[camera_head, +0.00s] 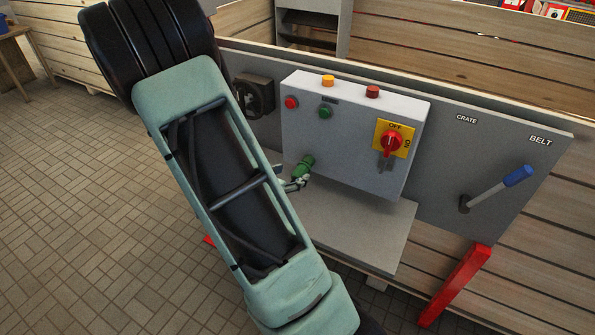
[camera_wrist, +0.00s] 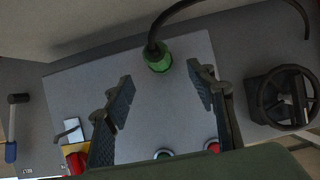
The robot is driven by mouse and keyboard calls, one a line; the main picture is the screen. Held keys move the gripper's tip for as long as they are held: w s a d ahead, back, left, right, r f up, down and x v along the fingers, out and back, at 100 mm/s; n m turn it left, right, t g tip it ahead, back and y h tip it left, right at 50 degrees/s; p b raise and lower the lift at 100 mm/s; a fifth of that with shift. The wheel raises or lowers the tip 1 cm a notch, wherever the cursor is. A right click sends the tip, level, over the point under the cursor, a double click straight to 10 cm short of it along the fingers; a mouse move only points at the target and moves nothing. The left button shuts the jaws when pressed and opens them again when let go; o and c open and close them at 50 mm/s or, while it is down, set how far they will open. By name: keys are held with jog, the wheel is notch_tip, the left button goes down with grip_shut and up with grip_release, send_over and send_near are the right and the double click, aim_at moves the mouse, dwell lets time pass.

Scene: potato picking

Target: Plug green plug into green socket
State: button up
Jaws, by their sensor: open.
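The green plug (camera_head: 304,167) shows at the lower left of the grey control box's front, close to my gripper (camera_head: 296,185). In the wrist view the green plug (camera_wrist: 158,58) has a black cable (camera_wrist: 178,17) curving up and to the right from it. My gripper (camera_wrist: 160,74) is open, its two dark fingers apart and nothing held. The plug shows above the gap between the fingertips and looks clear of both. I cannot make out a green socket apart from the plug, so how far the plug is seated cannot be told.
The control box (camera_head: 340,140) carries several buttons and a red rotary switch (camera_head: 392,143) on a yellow plate. A black handwheel (camera_wrist: 287,97) is at the right in the wrist view. A blue-handled lever (camera_head: 497,188) stands out from the panel at the right. A grey shelf (camera_head: 350,225) lies below the box.

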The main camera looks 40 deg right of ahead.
jog(key=shift+v, duration=2.3)
